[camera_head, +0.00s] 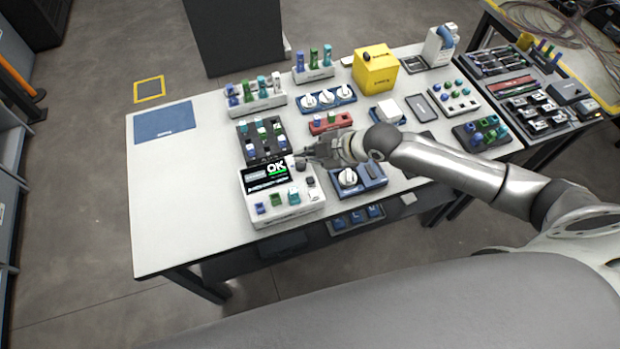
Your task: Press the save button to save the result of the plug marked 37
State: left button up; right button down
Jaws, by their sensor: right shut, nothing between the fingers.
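A white tester (284,208) stands near the front of the table, its dark screen (267,175) showing a bright OK on green. Blue, green and teal plugs stand along its front face. Small controls (310,182) sit at the right of the screen; their labels are too small to read, so I cannot tell which is the save button. My right gripper (303,157) is shut and empty, with its tips beside the screen's upper right corner, above or close to a dark round part; contact cannot be told. The plug marked 37 cannot be picked out. My left gripper is not in view.
A black rack (242,142) with several plugs stands behind the tester. A blue unit with a white dial (347,177) is to its right. A red block (325,128) and a yellow box (375,70) lie farther back. The table's left side is clear, apart from a blue mat (163,122).

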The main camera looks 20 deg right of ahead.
jog(key=b, duration=0.7)
send_over(308, 182)
notch_tip(308, 182, down, 8)
jog(key=shift+r, duration=0.1)
jog(key=shift+f, duration=0.4)
dwell(0.6)
jog(key=shift+f, duration=0.35)
jog(key=shift+s+f+b, duration=0.1)
jog(key=shift+f+b, duration=0.45)
dwell(0.5)
jog(key=shift+r, duration=0.1)
jog(key=shift+r+p, duration=0.85)
jog(key=shift+p, duration=0.05)
